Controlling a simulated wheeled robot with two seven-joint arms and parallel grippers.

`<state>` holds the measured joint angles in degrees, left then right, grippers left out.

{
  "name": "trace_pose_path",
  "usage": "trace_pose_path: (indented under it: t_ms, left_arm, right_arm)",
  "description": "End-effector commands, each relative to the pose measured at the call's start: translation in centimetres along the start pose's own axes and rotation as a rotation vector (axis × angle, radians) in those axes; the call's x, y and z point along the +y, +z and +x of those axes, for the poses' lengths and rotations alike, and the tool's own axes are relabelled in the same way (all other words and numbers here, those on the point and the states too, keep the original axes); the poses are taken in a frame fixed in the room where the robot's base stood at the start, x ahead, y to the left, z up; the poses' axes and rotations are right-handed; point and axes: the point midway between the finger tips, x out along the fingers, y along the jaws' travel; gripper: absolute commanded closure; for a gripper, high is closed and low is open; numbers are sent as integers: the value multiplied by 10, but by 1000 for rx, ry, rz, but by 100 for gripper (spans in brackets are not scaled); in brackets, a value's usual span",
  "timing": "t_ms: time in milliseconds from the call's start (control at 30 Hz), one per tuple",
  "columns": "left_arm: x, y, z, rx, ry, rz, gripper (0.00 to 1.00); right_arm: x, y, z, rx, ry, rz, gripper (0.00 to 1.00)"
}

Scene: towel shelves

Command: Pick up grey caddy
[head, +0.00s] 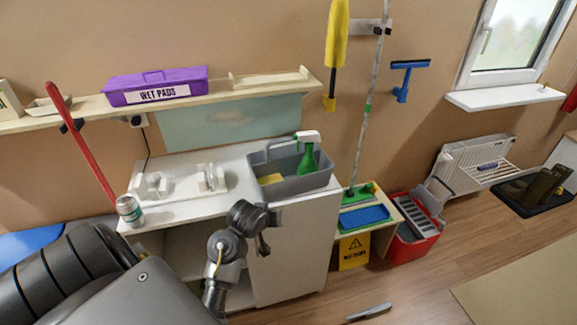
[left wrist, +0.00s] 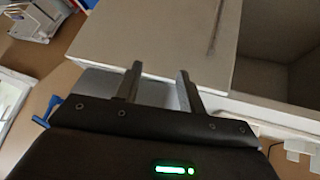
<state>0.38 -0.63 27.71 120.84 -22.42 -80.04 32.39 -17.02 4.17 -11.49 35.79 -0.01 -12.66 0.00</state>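The grey caddy (head: 292,185) stands on the right end of the white cabinet top. It has an arched handle and holds a green spray bottle (head: 308,160) with a white head and a yellow sponge (head: 271,179). A grey surface beyond the fingers, likely the caddy (left wrist: 155,92), is partly hidden by the gripper body. My right gripper is not in view.
The white cabinet (head: 290,245) has an open compartment at its left. A can (head: 129,210) and a white rack (head: 180,182) stand on top. A shelf with a purple box (head: 155,87) is above. A red cooler (head: 415,240) and yellow sign (head: 354,252) stand right.

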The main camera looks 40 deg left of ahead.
Motion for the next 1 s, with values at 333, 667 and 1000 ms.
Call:
trace_pose_path:
  t_ms: [333, 667, 1000]
  left_arm:
    - [-28, -128, -39, 180, 37, -545, 60]
    - [-7, -210, -38, 158, 354, -1300, 60]
    - [31, -232, -38, 56, 541, -1583, 60]
  right_arm:
    - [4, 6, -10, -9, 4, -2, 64]
    - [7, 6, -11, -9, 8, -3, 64]
    - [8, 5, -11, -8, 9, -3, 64]
